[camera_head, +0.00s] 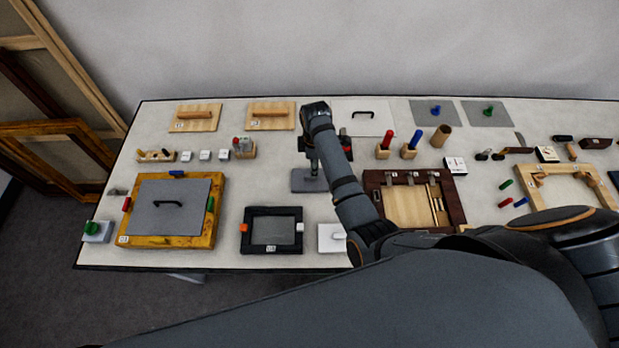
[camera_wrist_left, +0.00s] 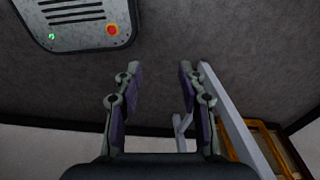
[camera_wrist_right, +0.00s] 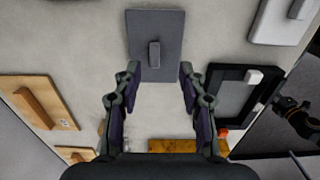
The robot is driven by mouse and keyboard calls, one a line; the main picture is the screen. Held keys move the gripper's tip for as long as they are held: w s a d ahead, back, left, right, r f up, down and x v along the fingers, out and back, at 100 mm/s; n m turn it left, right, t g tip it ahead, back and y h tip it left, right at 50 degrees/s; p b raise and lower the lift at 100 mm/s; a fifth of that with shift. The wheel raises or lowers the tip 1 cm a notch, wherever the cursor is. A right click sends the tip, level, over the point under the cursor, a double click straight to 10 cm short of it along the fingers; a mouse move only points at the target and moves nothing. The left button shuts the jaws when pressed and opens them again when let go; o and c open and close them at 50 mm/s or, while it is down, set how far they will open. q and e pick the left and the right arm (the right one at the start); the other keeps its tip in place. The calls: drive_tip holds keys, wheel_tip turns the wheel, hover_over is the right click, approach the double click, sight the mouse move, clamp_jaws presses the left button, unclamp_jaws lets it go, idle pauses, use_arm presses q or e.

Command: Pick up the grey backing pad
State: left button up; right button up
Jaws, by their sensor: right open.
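The grey backing pad (camera_head: 301,187) lies flat on the table, left of the dark wood frame, partly hidden in the head view by my right gripper (camera_head: 312,170). In the right wrist view the pad (camera_wrist_right: 170,28) is a plain grey plate with a raised grey grip block (camera_wrist_right: 154,55) in its middle. My right gripper (camera_wrist_right: 154,76) is open. Its fingertips frame the pad's near end, with the block between and just beyond them; contact cannot be told. My left gripper (camera_wrist_left: 157,75) is open and empty, away from the table, facing the dark floor.
A black frame (camera_head: 247,231) lies in front of the pad, and a dark wood frame (camera_head: 455,207) to its right. A gilt frame (camera_head: 132,218) with a grey board (camera_head: 168,218) is at left. Grey plates with a blue knob (camera_head: 425,119) and green knob (camera_head: 476,120) lie at the back.

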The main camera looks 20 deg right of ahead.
sight(310, 179)
drive_tip(key=shift+w+a+f, duration=0.15)
drive_tip(key=shift+f, duration=0.45)
drive_tip(key=shift+w+a+f, duration=0.15)
drive_tip(key=shift+f, duration=0.4)
drive_tip(key=shift+w+a+f, duration=0.15)
drive_tip(key=shift+w+f, duration=0.05)
drive_tip(key=shift+f, duration=0.35)
wheel_tip(310, 179, down, 4)
drive_tip(key=shift+r+b, duration=0.25)
drive_tip(key=shift+b, duration=0.9)
drive_tip(key=shift+w+f+b, duration=0.1)
drive_tip(key=shift+f+b, duration=0.4)
drive_tip(key=shift+b, duration=0.2)
drive_tip(key=shift+a+r, duration=0.1)
clamp_jaws()
use_arm(q)
drive_tip(key=w+f, duration=0.1)
drive_tip(key=a+f, duration=0.1)
drive_tip(key=w+f, duration=0.1)
drive_tip(key=shift+w+a+f, duration=0.2)
drive_tip(key=shift+w+a, duration=0.1)
